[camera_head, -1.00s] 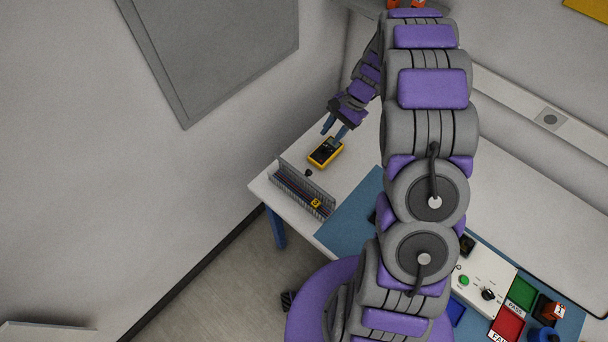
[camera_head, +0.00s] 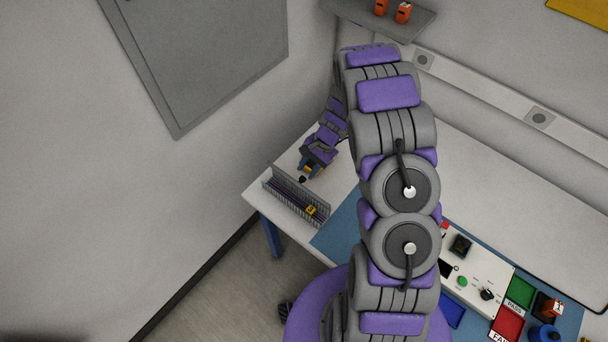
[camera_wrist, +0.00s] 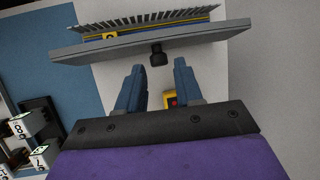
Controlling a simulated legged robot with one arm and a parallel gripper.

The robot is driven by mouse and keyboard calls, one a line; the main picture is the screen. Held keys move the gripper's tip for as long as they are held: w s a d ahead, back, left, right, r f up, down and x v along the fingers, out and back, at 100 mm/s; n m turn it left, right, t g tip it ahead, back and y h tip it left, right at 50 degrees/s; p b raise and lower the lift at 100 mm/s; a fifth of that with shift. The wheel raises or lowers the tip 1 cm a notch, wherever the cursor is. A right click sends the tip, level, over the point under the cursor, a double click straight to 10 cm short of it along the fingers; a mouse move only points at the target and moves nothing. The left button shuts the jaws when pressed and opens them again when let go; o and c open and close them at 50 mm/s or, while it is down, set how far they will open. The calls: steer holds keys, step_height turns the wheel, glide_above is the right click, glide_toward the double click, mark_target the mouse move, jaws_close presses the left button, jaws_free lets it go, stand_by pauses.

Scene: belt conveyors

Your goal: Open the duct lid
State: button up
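The slotted wiring duct (camera_head: 274,186) stands at the table's left edge, with a yellow tag (camera_head: 311,210) and dark wires showing in it. In the wrist view its grey comb-like wall (camera_wrist: 165,17) rises behind a long grey lid plate (camera_wrist: 215,36). A black knob (camera_wrist: 158,55) sticks out from the lid plate toward my gripper; it also shows in the head view (camera_head: 302,180). My gripper (camera_wrist: 158,66) is open, its blue fingers on either side of the knob's line. The knob is just at or beyond the fingertips; no contact is visible.
A yellow meter (camera_wrist: 170,101) lies under my gripper, mostly hidden. A blue mat (camera_head: 334,233) lies right of the duct. A control box (camera_head: 478,277), green bin (camera_head: 520,292) and red bin (camera_head: 507,323) stand at the right. A wall is close on the left.

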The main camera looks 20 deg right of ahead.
mark_target(302, 182)
steer(key=shift+d+x, duration=0.1)
steer(key=shift+x, duration=0.8)
steer(key=shift+d+x, duration=0.15)
steer(key=shift+x, duration=0.7)
steer(key=shift+f, duration=0.1)
steer(key=shift+c, duration=0.2)
steer(key=shift+a, duration=0.1)
jaws_close()
